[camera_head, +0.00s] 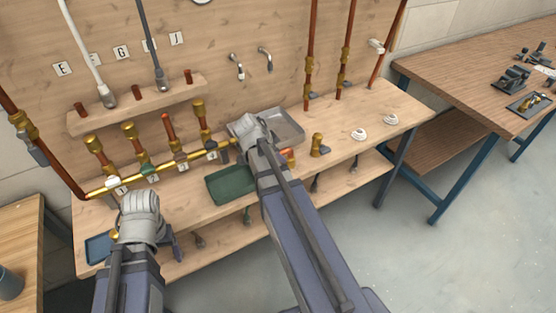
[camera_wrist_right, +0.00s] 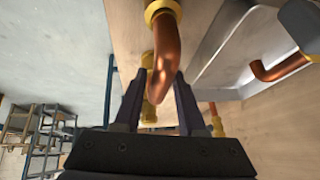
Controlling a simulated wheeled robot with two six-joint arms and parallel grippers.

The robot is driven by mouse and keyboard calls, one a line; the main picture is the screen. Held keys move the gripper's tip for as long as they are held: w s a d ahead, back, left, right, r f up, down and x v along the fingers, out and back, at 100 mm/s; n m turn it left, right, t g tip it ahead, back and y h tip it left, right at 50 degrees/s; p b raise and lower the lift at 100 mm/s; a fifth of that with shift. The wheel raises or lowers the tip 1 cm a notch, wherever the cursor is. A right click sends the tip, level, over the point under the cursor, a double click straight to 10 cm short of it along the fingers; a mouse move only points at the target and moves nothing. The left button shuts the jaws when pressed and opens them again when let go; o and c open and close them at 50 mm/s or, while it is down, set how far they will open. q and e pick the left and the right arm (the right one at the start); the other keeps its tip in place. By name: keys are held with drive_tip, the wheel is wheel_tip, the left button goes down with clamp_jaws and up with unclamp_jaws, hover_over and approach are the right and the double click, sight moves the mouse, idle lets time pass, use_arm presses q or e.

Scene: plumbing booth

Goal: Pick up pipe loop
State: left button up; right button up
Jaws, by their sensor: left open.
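The pipe loop (camera_wrist_right: 163,70), a bent copper tube with a brass fitting at its upper end, lies between the two fingers of my right gripper (camera_wrist_right: 162,78) in the right wrist view. The fingers stand on either side of the copper; whether both press on it is unclear. In the head view my right gripper (camera_head: 250,130) is over the bench by the grey tray, its fingers mostly hidden by its own wrist. An orange and brass piece (camera_head: 287,156) shows just right of that arm. My left gripper (camera_head: 140,212) is open over the bench's left front, with its fingertips largely hidden.
A grey tray (camera_head: 291,124) and a green tray (camera_head: 226,192) sit near my right arm. A brass manifold (camera_head: 148,173) with upright fittings runs along the back left. A brass fitting (camera_head: 317,146) and white coils (camera_head: 359,134) stand to the right. Bare bench lies between them.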

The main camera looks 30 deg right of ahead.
clamp_jaws()
idle(0.6)
wheel_tip(320, 180, up, 14)
drive_tip(key=p, duration=1.4)
drive_tip(key=shift+r, duration=0.25)
